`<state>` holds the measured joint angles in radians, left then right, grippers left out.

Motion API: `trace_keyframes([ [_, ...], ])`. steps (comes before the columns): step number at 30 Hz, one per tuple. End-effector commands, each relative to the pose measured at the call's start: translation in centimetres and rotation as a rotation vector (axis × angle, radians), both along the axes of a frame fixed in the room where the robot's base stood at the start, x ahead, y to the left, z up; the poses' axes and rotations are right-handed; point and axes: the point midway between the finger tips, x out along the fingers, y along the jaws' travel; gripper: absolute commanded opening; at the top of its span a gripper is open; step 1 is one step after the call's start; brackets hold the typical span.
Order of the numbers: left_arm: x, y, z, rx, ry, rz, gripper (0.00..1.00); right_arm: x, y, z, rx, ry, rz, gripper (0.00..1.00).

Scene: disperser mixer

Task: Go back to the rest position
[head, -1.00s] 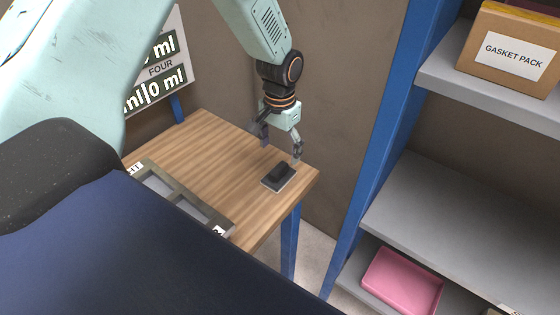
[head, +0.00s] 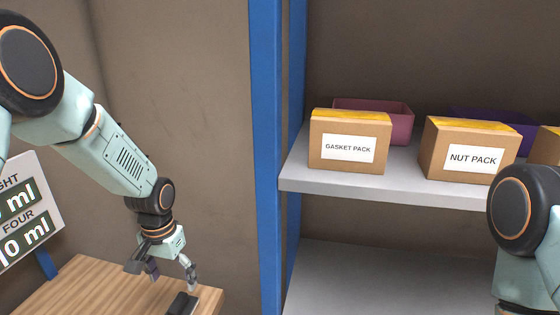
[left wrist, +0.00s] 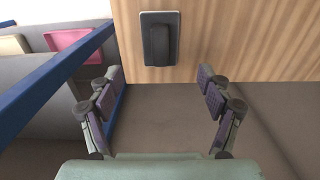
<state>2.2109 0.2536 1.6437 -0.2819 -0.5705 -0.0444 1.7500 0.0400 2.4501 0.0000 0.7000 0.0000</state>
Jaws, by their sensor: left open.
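My left gripper (head: 165,273) is open and empty above the right end of the wooden table (head: 75,288) in the head view. It hangs just above and left of a small black block on a dark plate (head: 183,304). In the left wrist view the open fingers (left wrist: 160,88) have nothing between them, and the black block (left wrist: 160,42) lies on the wood beyond them. Part of my right arm (head: 525,225) shows at the right edge of the head view; its gripper is out of the picture.
A shelf with a blue post (head: 266,150) stands right of the table. Its upper board (head: 300,178) holds a gasket pack box (head: 348,145), a nut pack box (head: 468,152) and bins behind. A sign (head: 28,215) stands at the left. A pink bin (left wrist: 68,40) shows in the left wrist view.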

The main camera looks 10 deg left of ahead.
Motion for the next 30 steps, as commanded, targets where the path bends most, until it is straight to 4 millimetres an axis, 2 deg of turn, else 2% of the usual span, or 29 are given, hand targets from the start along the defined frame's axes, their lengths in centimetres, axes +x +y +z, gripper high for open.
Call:
trace_keyframes([
  [6,-0.1,0.0,-3.9,0.000,0.003,0.000,0.78,0.0,0.0,0.0,0.000,0.000,0.000,0.40],
  [17,-0.1,0.0,-9.6,0.000,0.002,-0.001,0.78,0.0,0.0,-0.5,0.000,0.000,0.000,0.40],
  [19,0.0,0.0,-8.6,0.000,-0.002,-0.001,0.78,0.0,0.0,0.0,0.000,0.000,0.000,0.40],
  [24,0.1,0.0,-7.2,0.000,-0.002,0.001,0.78,0.0,0.0,-0.1,0.000,0.000,0.000,0.40],
  [30,0.0,0.0,-6.7,0.000,0.001,0.000,0.78,0.0,0.0,-0.1,0.000,0.000,0.000,0.40],
])
